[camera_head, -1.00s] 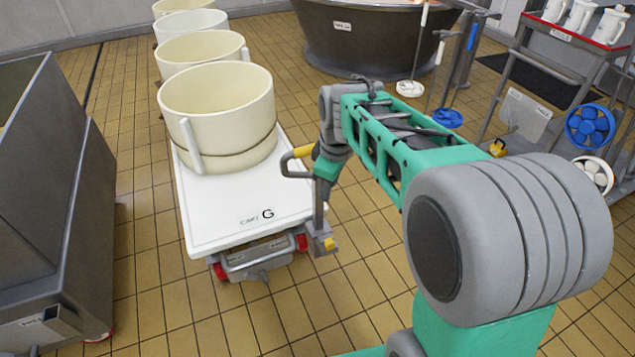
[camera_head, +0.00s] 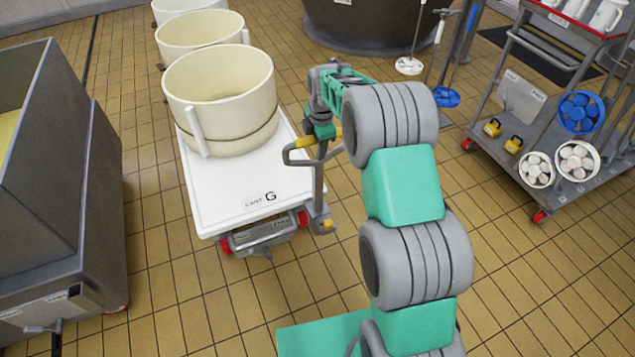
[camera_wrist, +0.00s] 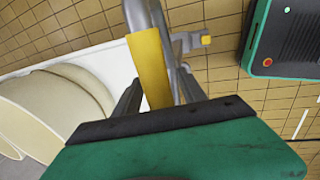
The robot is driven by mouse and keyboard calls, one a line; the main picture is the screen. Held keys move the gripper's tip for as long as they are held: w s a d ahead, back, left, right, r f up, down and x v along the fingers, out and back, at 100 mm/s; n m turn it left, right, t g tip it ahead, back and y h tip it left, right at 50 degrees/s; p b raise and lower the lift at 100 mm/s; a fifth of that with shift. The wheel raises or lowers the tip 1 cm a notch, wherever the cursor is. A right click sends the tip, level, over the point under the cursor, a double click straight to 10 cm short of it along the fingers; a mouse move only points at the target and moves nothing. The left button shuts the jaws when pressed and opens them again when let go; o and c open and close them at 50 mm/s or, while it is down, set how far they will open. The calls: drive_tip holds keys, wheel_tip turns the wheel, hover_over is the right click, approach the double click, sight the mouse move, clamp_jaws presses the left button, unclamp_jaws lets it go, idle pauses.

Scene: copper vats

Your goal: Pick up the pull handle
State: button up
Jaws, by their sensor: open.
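The pull handle (camera_head: 289,154) is a grey loop with a yellow grip (camera_head: 305,142) on an upright post at the front right of the white cart G (camera_head: 228,212). In the wrist view the yellow grip (camera_wrist: 148,68) stands large, with grey metal around it. My gripper (camera_wrist: 158,88) is open, one dark finger on each side of the yellow grip. I cannot tell whether either finger touches it. In the head view the gripper (camera_head: 321,129) is at the handle's right end, partly hidden by my arm.
A cream vat (camera_head: 221,90) stands on the cart, with more vats behind. A large grey metal bin (camera_head: 70,200) is on the left. A rack (camera_head: 510,150) with wheels and yellow items stands at right. Tiled floor in front of the cart is clear.

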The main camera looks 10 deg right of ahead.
drive_tip(key=shift+f, duration=0.2)
idle(0.4)
clamp_jaws()
idle(0.6)
idle(0.8)
drive_tip(key=shift+w+r, duration=0.1)
drive_tip(key=shift+r, duration=0.1)
